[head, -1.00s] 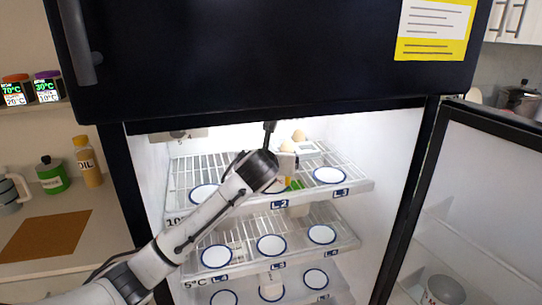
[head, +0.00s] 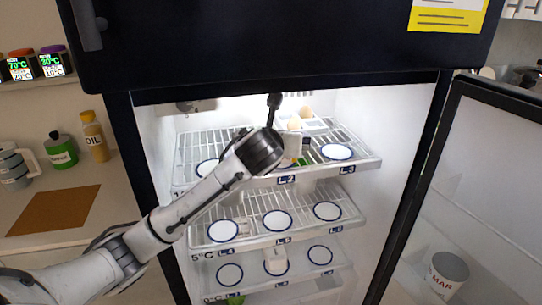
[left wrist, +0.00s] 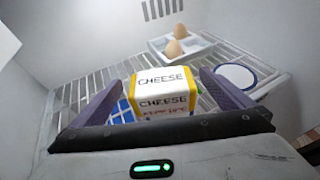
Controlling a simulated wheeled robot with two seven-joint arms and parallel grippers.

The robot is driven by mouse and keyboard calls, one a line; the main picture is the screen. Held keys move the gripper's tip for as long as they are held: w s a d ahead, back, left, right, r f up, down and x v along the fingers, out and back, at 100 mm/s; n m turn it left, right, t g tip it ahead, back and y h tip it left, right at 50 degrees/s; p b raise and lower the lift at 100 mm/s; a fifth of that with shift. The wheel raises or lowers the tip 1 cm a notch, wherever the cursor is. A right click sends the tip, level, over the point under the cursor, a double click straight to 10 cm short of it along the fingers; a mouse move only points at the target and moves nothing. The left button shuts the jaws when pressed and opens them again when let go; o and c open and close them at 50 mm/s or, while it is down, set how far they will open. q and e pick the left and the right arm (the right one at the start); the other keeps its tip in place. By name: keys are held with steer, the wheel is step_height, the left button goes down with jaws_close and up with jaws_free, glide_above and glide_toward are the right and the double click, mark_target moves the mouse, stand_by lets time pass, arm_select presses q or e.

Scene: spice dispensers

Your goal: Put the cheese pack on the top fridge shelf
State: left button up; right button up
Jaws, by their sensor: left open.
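The cheese pack (left wrist: 162,92) is a white and yellow block lettered CHEESE. In the left wrist view it sits upright at the top fridge shelf (left wrist: 85,88), between the two fingers of my left gripper (left wrist: 165,98). The fingers are open, one on each side, with a gap visible at least on the left. Its underside is hidden by my gripper. In the head view my left arm reaches into the fridge, and its gripper (head: 284,150) is over the top shelf (head: 352,165), mostly hidden behind my wrist. My right gripper is not seen.
An egg tray (left wrist: 190,47) with eggs stands behind the cheese. A round blue-rimmed white marker (left wrist: 236,76) lies to its right and a blue-and-white checked item (left wrist: 122,112) to its left. The fridge door (head: 455,180) stands open at right. Lower shelves (head: 300,222) carry more round markers.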

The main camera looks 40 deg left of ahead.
arm_select(q)
steer(key=s+d, duration=0.4)
steer(key=s, duration=0.5)
steer(key=shift+d, duration=0.3)
